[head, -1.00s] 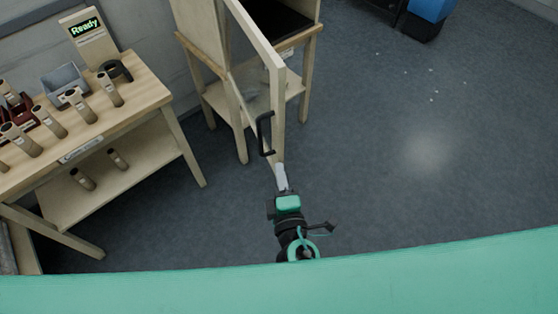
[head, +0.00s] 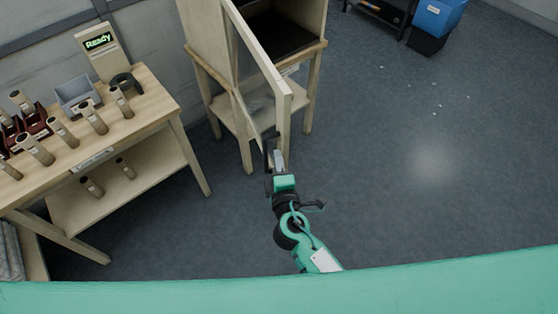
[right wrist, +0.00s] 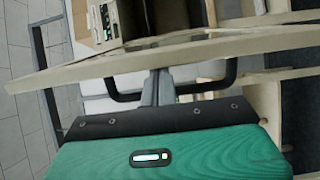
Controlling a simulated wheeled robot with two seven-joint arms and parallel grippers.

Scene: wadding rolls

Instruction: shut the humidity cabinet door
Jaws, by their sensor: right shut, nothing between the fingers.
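The humidity cabinet (head: 205,40) is a pale wooden box on legs at the top middle of the head view. Its door (head: 262,55) stands open, swung toward me, and the dark interior (head: 280,30) shows. A black handle (head: 267,150) is on the door near its free edge. My right gripper (head: 279,157) is shut and empty, right beside the handle. In the right wrist view the closed fingers (right wrist: 157,88) overlap the black handle (right wrist: 222,82) just before the door panel (right wrist: 190,52); I cannot tell whether they touch. My left gripper is out of view.
A wooden bench (head: 150,95) with several wadding rolls, a grey bin (head: 77,94) and a display reading "Ready" (head: 98,41) stands at left. A blue box (head: 437,15) is at the top right.

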